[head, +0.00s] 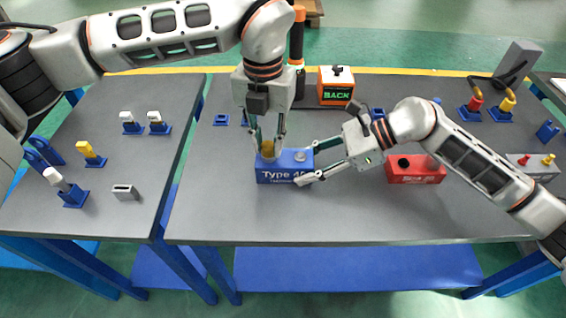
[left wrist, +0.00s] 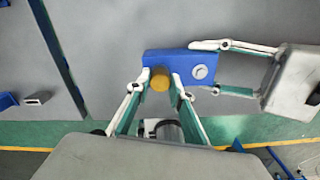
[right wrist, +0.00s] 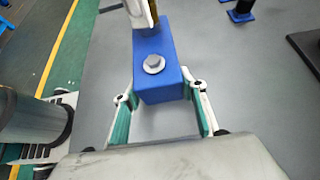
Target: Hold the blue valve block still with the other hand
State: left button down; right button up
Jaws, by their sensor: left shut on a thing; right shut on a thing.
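The blue valve block (head: 273,172), marked "Type 4…", sits on the dark grey table. A brass-yellow knob (head: 267,149) stands on its left end and a grey hex bolt (head: 301,155) on its right end. My left gripper (head: 268,146) points down from above and is shut on the knob, which also shows between its fingers in the left wrist view (left wrist: 160,79). My right gripper (head: 307,162) is shut across the right end of the block, one finger on each long side. The right wrist view shows the block (right wrist: 158,88) between its fingers, partly hiding the fingertips.
A red block (head: 415,171) sits right of my right gripper, partly behind my arm. An orange "BACK" box (head: 336,86) stands behind. Blue stands with red and yellow pegs (head: 471,107) are at the far right. A side table (head: 130,190) with small stands is left.

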pick_arm(q)
jog(key=shift+r+n, duration=0.1)
jog(key=shift+n, duration=1)
jog(key=n, duration=0.5)
jog(key=n, duration=0.4)
jog(key=shift+r, duration=0.1)
jog(key=shift+n, duration=0.7)
jog(key=shift+n, duration=2.5)
